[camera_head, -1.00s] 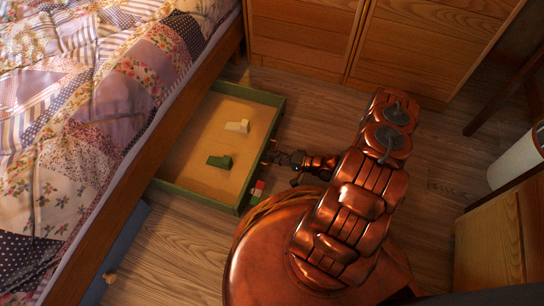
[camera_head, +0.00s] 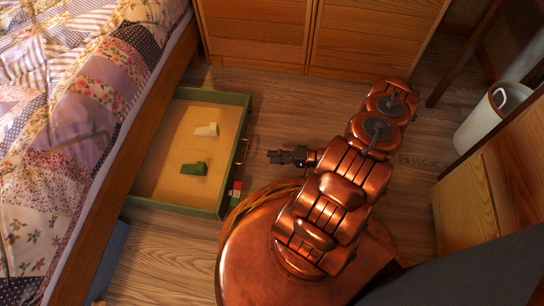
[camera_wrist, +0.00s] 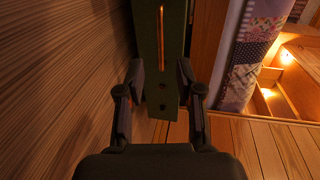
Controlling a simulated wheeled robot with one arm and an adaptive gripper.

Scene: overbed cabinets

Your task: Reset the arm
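My gripper (camera_head: 275,156) is open and empty, with a short gap between its fingertips and the handle (camera_head: 241,151) of the green drawer (camera_head: 222,200). In the wrist view the two dark fingers (camera_wrist: 160,82) stand apart, with the green drawer front (camera_wrist: 175,30) and its lit handle (camera_wrist: 161,40) beyond them. My copper arm reaches from my base, bent, low over the floor. The drawer is pulled out from under the bed. A cream block (camera_head: 206,129) and a green block (camera_head: 194,169) lie inside it.
The bed (camera_head: 90,100) with a patchwork cover is on the left. Wooden cabinets (camera_head: 375,38) stand at the back. A small red, white and green item (camera_head: 236,188) is by the drawer's front corner. A white bin (camera_head: 482,122) is at right. Floor right of the gripper is partly clear.

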